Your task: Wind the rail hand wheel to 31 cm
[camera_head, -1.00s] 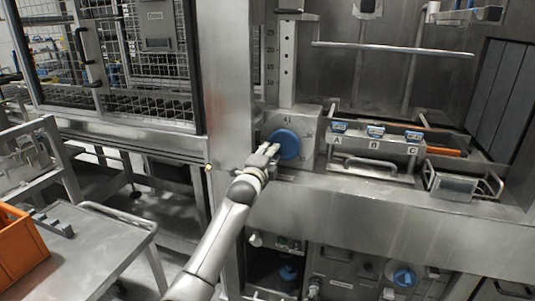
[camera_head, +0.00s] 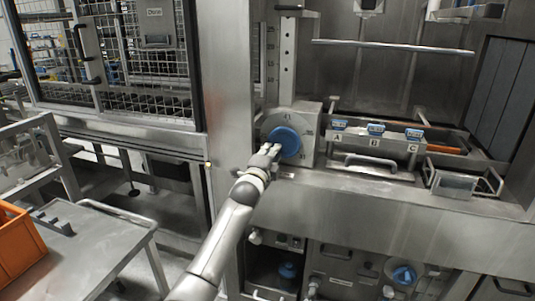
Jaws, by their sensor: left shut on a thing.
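The blue rail hand wheel (camera_head: 286,141) sits on a grey round dial plate (camera_head: 300,118) with numbers around its edge, such as 41 at the top. A vertical scale rail (camera_head: 287,58) with holes and numbers rises above it. My left gripper (camera_head: 272,150) is at the lower left rim of the wheel, shut on it. The fingertips are small, and the exact contact is hard to see. My right gripper is not in view.
A shelf with compartments A, B and C and blue-labelled clips (camera_head: 376,128) lies right of the wheel. A wire mesh door (camera_head: 150,60) stands at the left. An orange crate (camera_head: 18,245) rests on a steel cart (camera_head: 95,255) at lower left.

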